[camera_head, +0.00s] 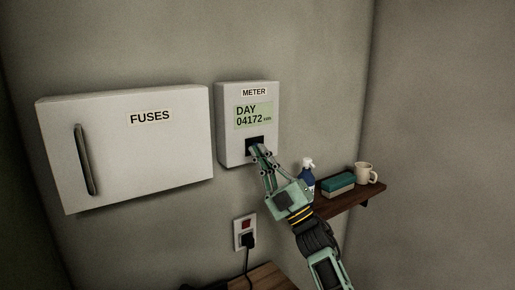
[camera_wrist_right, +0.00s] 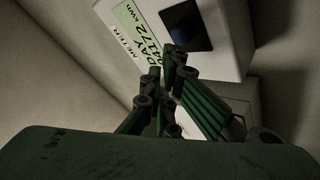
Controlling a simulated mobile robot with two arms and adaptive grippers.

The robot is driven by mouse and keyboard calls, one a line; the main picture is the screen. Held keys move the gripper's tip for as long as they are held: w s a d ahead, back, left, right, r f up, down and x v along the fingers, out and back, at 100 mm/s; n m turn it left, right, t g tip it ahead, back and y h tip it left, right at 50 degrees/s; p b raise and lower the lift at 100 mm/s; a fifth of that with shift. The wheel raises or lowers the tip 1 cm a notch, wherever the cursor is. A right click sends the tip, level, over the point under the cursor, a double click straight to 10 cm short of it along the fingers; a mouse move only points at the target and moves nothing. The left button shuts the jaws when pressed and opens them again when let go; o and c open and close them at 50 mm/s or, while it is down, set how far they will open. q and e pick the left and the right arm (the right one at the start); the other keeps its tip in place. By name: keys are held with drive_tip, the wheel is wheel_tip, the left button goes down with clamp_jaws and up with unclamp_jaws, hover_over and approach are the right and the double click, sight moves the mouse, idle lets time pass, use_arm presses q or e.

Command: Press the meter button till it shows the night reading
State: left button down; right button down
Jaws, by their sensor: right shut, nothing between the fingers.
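The white meter box (camera_head: 231,97) hangs on the wall, and its display (camera_head: 253,115) reads DAY 04172 kWh. Below the display is a dark square button area (camera_head: 250,146). My right gripper (camera_head: 256,150) is shut and empty, its fingertips at the dark square and covering part of it. I cannot tell whether they touch it. In the right wrist view, the meter (camera_wrist_right: 226,30) shows turned on its side, with the dark square (camera_wrist_right: 187,26) just beyond the fingertips (camera_wrist_right: 172,55). My left gripper is not in view.
A white fuse box (camera_head: 150,150) with a dark handle is left of the meter. A socket (camera_head: 245,232) with a black plug is below. A wooden shelf (camera_head: 345,204) at right holds a blue spray bottle (camera_head: 307,178), a green-topped block (camera_head: 339,182) and a mug (camera_head: 366,173).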

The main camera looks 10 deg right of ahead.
drive_tip(key=shift+w+a+b, duration=0.15)
drive_tip(key=shift+w+b, duration=0.2)
drive_tip(key=shift+w, duration=0.05)
drive_tip(key=shift+w+a+b, duration=0.15)
drive_tip(key=shift+w+b, duration=0.25)
drive_tip(key=shift+w, duration=0.05)
idle(0.7)
drive_tip(key=shift+s, duration=0.15)
idle(0.3)
drive_tip(key=shift+s+d+p, duration=0.3)
drive_tip(key=shift+s+p, duration=0.15)
drive_tip(key=shift+s, duration=0.3)
drive_tip(key=shift+s+d+p, duration=0.3)
drive_tip(key=shift+s+p, duration=0.05)
drive_tip(key=shift+s, duration=0.45)
drive_tip(key=shift+s+d+p, duration=0.25)
drive_tip(key=shift+s+p, duration=0.05)
drive_tip(key=shift+s, duration=0.45)
drive_tip(key=shift+s+d+p, duration=0.3)
drive_tip(key=shift+s+p, duration=0.05)
drive_tip(key=shift+s, duration=0.45)
